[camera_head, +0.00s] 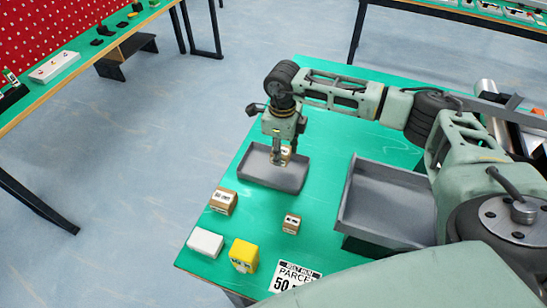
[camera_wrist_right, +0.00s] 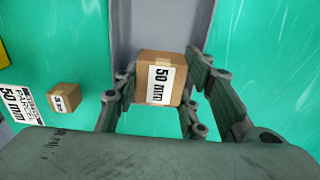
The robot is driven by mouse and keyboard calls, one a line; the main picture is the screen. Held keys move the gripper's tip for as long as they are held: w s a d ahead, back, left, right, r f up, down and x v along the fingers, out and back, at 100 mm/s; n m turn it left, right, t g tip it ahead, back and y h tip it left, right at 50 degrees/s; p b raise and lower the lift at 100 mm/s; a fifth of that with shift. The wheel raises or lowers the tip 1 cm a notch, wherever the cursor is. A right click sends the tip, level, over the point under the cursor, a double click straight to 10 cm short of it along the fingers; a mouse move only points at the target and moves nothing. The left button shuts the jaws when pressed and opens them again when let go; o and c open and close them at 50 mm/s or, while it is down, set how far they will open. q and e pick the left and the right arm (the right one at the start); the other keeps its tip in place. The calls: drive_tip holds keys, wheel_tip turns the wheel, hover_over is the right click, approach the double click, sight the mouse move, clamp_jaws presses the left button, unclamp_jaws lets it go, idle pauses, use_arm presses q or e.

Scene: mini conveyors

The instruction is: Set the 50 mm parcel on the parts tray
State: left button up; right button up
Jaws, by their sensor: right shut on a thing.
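The 50 mm parcel (camera_wrist_right: 160,78) is a brown box with a white "50 mm" label, held between the fingers of my right gripper (camera_wrist_right: 158,103). In the head view the right gripper (camera_head: 281,158) is over the small shallow grey tray (camera_head: 268,180), partly hiding the parcel (camera_head: 286,151). In the wrist view the grey tray surface (camera_wrist_right: 155,22) lies behind the parcel. I cannot tell whether the parcel touches the tray floor. My left gripper is not in view.
A larger grey bin (camera_head: 385,205) stands right of the tray. Near the front edge are a brown box (camera_head: 223,201), a small brown box (camera_head: 291,223), a white box (camera_head: 206,243), a yellow block (camera_head: 244,255) and a "50" parcel card (camera_head: 297,276). Green table is clear between.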

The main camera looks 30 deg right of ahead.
sight(274, 169)
drive_tip(key=shift+w+a+f, duration=0.5)
drive_tip(key=shift+a, duration=0.3)
drive_tip(key=shift+a+f, duration=0.15)
drive_tip(key=shift+f, duration=0.1)
wheel_tip(274, 169, down, 3)
drive_tip(key=shift+f+p, duration=0.15)
drive_tip(key=shift+p, duration=0.75)
drive_tip(key=shift+w+f, duration=0.1)
drive_tip(key=shift+f, duration=0.1)
drive_tip(key=shift+f, duration=0.1)
drive_tip(key=shift+f+b, duration=0.15)
drive_tip(key=shift+b, duration=0.15)
drive_tip(key=o, duration=1.2)
